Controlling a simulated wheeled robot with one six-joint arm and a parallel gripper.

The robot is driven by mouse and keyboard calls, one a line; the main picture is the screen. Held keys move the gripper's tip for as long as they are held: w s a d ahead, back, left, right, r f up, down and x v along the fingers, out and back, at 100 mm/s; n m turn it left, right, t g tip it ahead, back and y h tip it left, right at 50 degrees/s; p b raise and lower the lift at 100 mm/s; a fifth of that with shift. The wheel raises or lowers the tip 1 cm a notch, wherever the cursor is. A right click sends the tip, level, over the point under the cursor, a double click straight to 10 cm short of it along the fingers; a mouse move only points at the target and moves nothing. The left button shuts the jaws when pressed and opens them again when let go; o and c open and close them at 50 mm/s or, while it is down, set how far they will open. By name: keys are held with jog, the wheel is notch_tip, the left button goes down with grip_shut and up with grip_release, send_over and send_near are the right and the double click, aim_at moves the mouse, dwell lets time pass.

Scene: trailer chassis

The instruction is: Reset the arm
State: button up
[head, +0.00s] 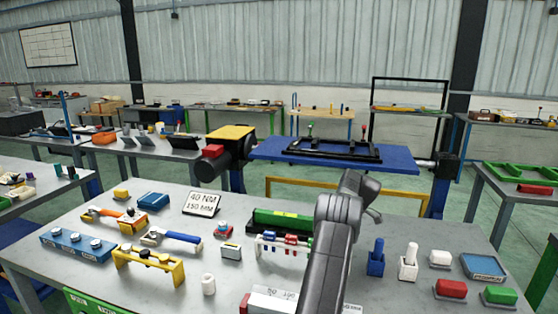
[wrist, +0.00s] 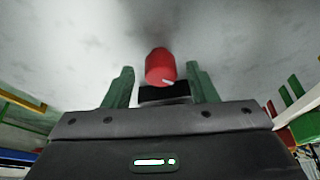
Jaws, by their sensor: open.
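My arm (head: 333,230) rises from the bottom of the head view over the grey workbench (head: 215,262), with its dark joints bent at the top. My gripper is not clearly seen there, hidden by or merged with the arm links. In the wrist view, my gripper (wrist: 160,70) has its two green fingers spread apart. A red rounded part (wrist: 160,66) with a white mark shows in line with the gap, above a black block (wrist: 164,92). I cannot tell its distance, but neither finger visibly touches it.
The bench holds a yellow rack (head: 148,262), blue block (head: 77,245), sign (head: 202,203), green box (head: 283,218) and red and green blocks at right. Behind stands a blue platform (head: 400,163) with a black frame. Open floor lies between the benches.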

jog(key=shift+s+r+m+t+b, duration=0.1)
jog(key=shift+s+m+t+b, duration=0.1)
jog(key=shift+m, duration=0.3)
jog(key=shift+s+m+t+b, duration=0.1)
jog(key=shift+m+t+b, duration=0.1)
jog(key=shift+m, duration=0.3)
jog(key=shift+w+m+h, duration=0.1)
jog(key=shift+m+h, duration=0.3)
jog(key=shift+m, duration=0.5)
jog(key=m, duration=0.2)
jog(key=m+t+h, duration=0.1)
jog(key=m, duration=0.1)
jog(key=shift+a+r+m, duration=0.1)
jog(key=shift+a+m, duration=0.05)
jog(key=shift+m, duration=0.15)
jog(key=m+h+p, duration=0.1)
jog(key=m, duration=0.1)
jog(key=m+h+p, duration=0.1)
jog(key=m, duration=0.2)
jog(key=shift+a+t, duration=0.15)
jog(key=shift+t, duration=0.25)
jog(key=shift+m+h+p, duration=0.9)
jog(key=shift+m+p, duration=0.05)
jog(key=shift+m, duration=0.85)
